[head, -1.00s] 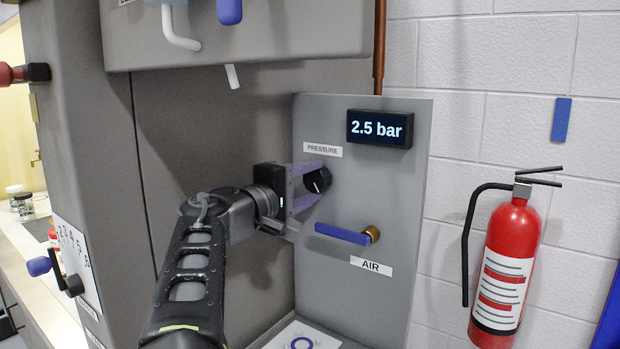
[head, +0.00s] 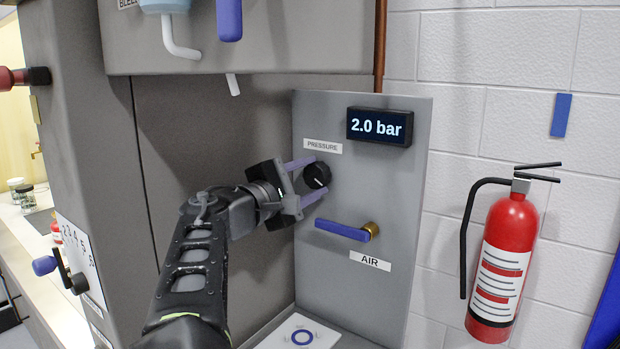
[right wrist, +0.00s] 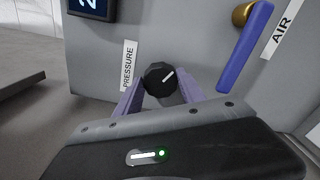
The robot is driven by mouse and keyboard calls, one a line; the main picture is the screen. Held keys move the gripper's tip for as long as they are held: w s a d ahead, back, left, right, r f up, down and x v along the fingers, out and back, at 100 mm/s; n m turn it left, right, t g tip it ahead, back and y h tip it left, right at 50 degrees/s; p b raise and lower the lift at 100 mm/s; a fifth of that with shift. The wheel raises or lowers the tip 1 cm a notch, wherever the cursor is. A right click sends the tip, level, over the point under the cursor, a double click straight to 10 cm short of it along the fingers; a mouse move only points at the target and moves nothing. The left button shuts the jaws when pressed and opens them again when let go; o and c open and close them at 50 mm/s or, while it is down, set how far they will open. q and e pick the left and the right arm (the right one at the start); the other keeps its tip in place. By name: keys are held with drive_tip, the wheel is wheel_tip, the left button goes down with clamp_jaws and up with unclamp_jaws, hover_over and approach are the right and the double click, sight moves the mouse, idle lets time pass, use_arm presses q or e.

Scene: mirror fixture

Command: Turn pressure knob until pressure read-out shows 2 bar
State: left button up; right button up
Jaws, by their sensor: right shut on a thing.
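The black pressure knob (head: 317,175) is on the grey panel (head: 345,275), beside the PRESSURE label (head: 322,146). Its white pointer mark shows in the right wrist view on the knob (right wrist: 160,78). The black read-out (head: 380,127) shows 2.0 bar. My right gripper (head: 306,182) has its two purple fingers on either side of the knob and is shut on it. The fingers (right wrist: 158,98) also flank the knob in the right wrist view. My left gripper is not in view.
A blue AIR lever (head: 341,230) with a brass hub sits just below the knob. A grey housing (head: 250,45) with a white bent tube (head: 180,42) overhangs above. A red extinguisher (head: 503,262) hangs on the wall at right.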

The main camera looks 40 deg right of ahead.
drive_tip(key=o, duration=1.4)
drive_tip(key=shift+c, duration=0.2)
drive_tip(key=b+v, duration=0.1)
drive_tip(key=v, duration=0.6)
drive_tip(key=shift+a, duration=0.4)
drive_tip(key=shift+s, duration=0.1)
